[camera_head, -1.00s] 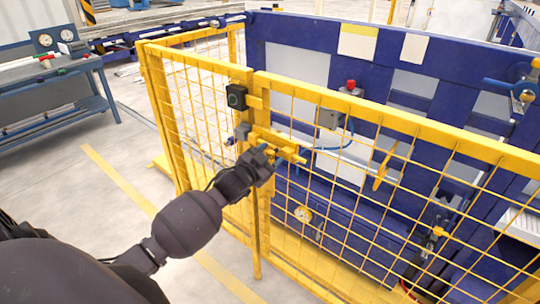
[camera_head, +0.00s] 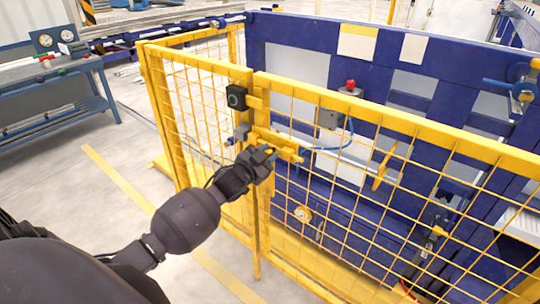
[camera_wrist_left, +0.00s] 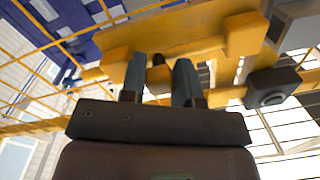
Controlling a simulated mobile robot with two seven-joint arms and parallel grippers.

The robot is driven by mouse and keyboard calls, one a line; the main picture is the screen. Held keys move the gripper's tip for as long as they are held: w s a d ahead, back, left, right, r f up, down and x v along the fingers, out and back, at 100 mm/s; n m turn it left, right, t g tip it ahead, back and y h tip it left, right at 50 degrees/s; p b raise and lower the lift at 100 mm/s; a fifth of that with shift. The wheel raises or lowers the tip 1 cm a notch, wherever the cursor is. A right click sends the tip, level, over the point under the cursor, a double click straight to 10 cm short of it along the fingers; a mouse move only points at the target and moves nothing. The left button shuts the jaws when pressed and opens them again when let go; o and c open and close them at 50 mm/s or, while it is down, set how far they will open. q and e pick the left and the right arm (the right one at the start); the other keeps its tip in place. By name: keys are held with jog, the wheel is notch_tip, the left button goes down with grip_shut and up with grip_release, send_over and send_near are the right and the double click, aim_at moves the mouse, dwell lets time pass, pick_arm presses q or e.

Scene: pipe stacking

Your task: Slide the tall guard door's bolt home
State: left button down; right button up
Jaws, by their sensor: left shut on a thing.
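The tall guard door (camera_head: 385,128) is a yellow mesh panel, with its edge close beside the yellow post. The yellow bolt assembly (camera_head: 285,146) sits across that edge, about halfway up. In the left wrist view its yellow bar (camera_wrist_left: 165,38) spans the top. My left gripper (camera_head: 268,152) is at the bolt, and its two fingers (camera_wrist_left: 157,82) are shut on a small dark handle (camera_wrist_left: 158,76) below the bar. I cannot tell how far the bolt reaches. My right gripper is not in view.
A black switch box (camera_head: 237,97) is on the post above the bolt. Behind the mesh stands a blue machine (camera_head: 300,40) with a red button (camera_head: 350,85). A blue bench (camera_head: 55,85) stands at the left. The floor (camera_head: 100,215) before the fence is clear.

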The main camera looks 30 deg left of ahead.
pick_arm(q)
jog(key=shift+w+a+r, duration=0.1)
jog(key=shift+a, duration=1.2)
jog(key=shift+w+a, duration=0.1)
jog(key=shift+a, duration=1.2)
jog(key=c, duration=0.8)
grip_release()
jog(key=shift+a, duration=0.15)
jog(key=shift+c, duration=0.2)
jog(key=s, duration=1)
jog(key=shift+s+a, duration=0.15)
jog(key=shift+s, duration=0.25)
